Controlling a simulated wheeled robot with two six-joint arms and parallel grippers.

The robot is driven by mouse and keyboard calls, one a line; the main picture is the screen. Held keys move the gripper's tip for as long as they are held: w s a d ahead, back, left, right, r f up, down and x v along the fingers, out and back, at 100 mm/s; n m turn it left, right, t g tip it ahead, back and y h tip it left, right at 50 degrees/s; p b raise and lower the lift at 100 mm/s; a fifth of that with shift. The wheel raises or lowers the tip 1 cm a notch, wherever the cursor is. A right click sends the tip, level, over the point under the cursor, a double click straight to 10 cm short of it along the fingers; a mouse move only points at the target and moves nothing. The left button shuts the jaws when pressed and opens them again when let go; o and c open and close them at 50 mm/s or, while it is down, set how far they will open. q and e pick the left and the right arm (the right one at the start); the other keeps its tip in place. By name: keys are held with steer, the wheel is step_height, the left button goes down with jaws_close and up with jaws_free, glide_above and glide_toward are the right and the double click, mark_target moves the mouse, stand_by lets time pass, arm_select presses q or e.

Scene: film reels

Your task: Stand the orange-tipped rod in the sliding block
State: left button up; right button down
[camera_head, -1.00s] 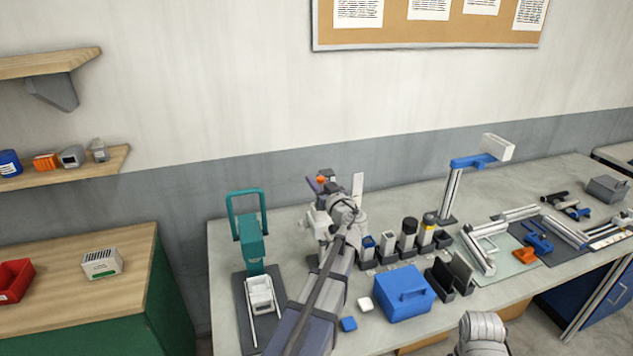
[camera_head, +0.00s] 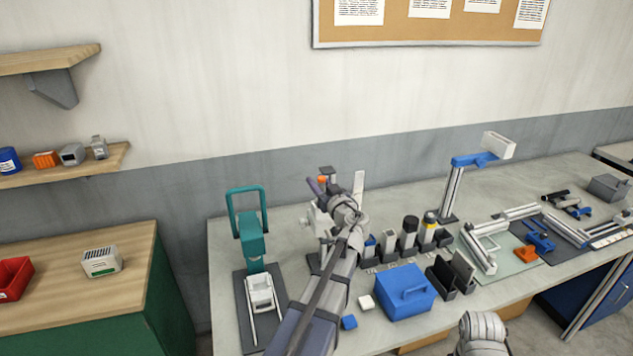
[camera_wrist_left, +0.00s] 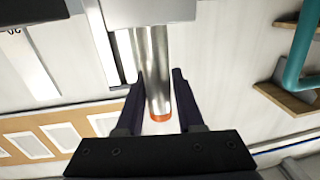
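The orange-tipped rod is a shiny metal cylinder (camera_wrist_left: 155,65) between my left gripper's dark fingers (camera_wrist_left: 158,80) in the left wrist view. In the head view the orange tip (camera_head: 322,181) shows at the far end of my left arm, by my left gripper (camera_head: 324,188). My arm hides the rod's lower part there. A pale block (camera_wrist_left: 120,15) lies at the rod's far end; I cannot tell if it is the sliding block or if they touch. My right gripper is out of view.
A teal press (camera_head: 250,240) stands left of my left arm. To its right are dark holders with cylinders (camera_head: 409,235), a blue box (camera_head: 405,295) and a lamp-like stand (camera_head: 452,195). Rails (camera_head: 480,250) lie farther right.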

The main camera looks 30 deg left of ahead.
arm_select(q)
steer(key=v, duration=1)
stand_by(0.4)
stand_by(0.6)
steer(key=s+d+f+m+g+h+b, duration=0.1)
steer(key=s+d+f+m+g+h, duration=0.25)
steer(key=d+f, duration=0.45)
steer(key=s+d+f+m+g+h+b, duration=0.15)
steer(key=s+d+f+m+h, duration=0.3)
steer(key=f, duration=0.45)
steer(key=s+d+f+m+g+h, duration=0.2)
steer(key=s+d, duration=0.4)
steer(key=d, duration=0.3)
steer(key=s+d+f+m+g+h, duration=0.3)
steer(key=s+d+f+m, duration=0.2)
steer(key=s+d, duration=0.2)
steer(key=d, duration=0.2)
steer(key=shift+d+f+h, duration=0.3)
steer(key=shift+d+h, duration=0.05)
steer(key=shift+h, duration=0.05)
